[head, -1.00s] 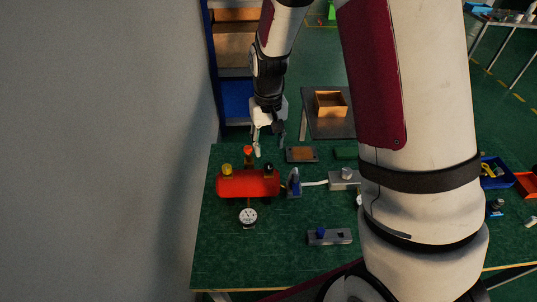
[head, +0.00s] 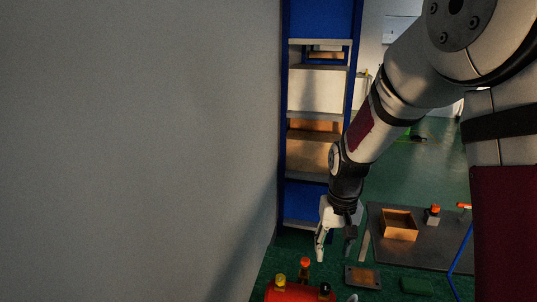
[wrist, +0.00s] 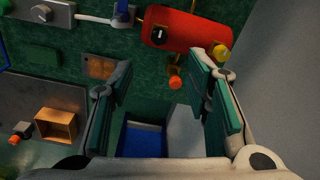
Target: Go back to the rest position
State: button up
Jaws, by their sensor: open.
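My gripper (head: 336,248) is open, with nothing between its fingers. In the head view it points down, just right of the orange-capped fitting (head: 304,263) on the red tank (head: 292,294). In the wrist view the two green-padded fingers (wrist: 165,88) stand wide apart. The red tank (wrist: 180,27) lies beyond the fingertips there, with a black dial on its end. The orange cap (wrist: 175,82) shows between the fingers, apart from both. In the head view the lower part of the tank is cut off by the frame.
A plain wall (head: 140,150) is close on the left. A blue-framed shelf (head: 318,120) stands behind the gripper. A dark side table (head: 440,245) carries an open wooden box (head: 398,226). A brown-topped plate (head: 362,277) and a green block (head: 417,286) lie on the bench.

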jog(key=s+r+t, duration=0.2)
jog(key=s+r, duration=0.6)
jog(key=r, duration=0.5)
jog(key=s+r+t, duration=0.1)
jog(key=s+r, duration=0.2)
jog(key=s, duration=0.4)
jog(key=s+r+t, duration=0.2)
jog(key=s+r, duration=0.2)
jog(key=s, duration=0.3)
jog(key=shift+n, duration=0.4)
